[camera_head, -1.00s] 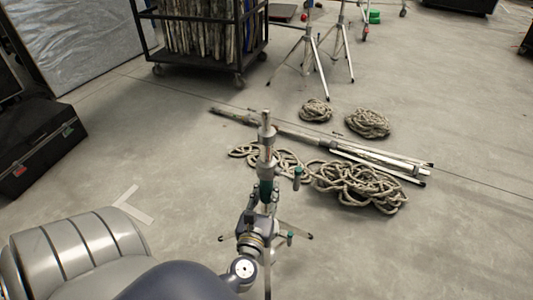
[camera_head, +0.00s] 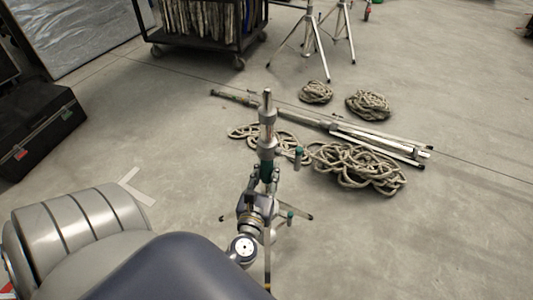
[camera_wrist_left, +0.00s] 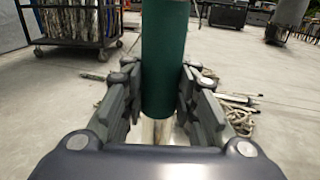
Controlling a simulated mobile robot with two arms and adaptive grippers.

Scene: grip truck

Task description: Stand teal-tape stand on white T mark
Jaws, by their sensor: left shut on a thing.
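The teal-tape stand (camera_head: 267,130) is a grey metal stand, upright in front of me, with a band of teal tape around its pole. My left gripper (camera_head: 265,182) is shut on this pole at the tape. In the left wrist view the teal tape (camera_wrist_left: 164,60) runs upright between the two dark fingers of the gripper (camera_wrist_left: 160,85). The stand's dark-tipped legs are spread below, partly hidden by my arm; I cannot tell whether they touch the floor. The white T mark (camera_head: 136,188) lies on the floor to the left of the stand, partly hidden by my arm. My right gripper is not in view.
Rope coils (camera_head: 357,168) and a folded stand (camera_head: 330,125) lie on the floor beyond the held stand. A wheeled cart (camera_head: 200,38) and other tripods (camera_head: 311,45) stand farther back. A black case (camera_head: 40,130) is at the left. Floor around the T mark looks clear.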

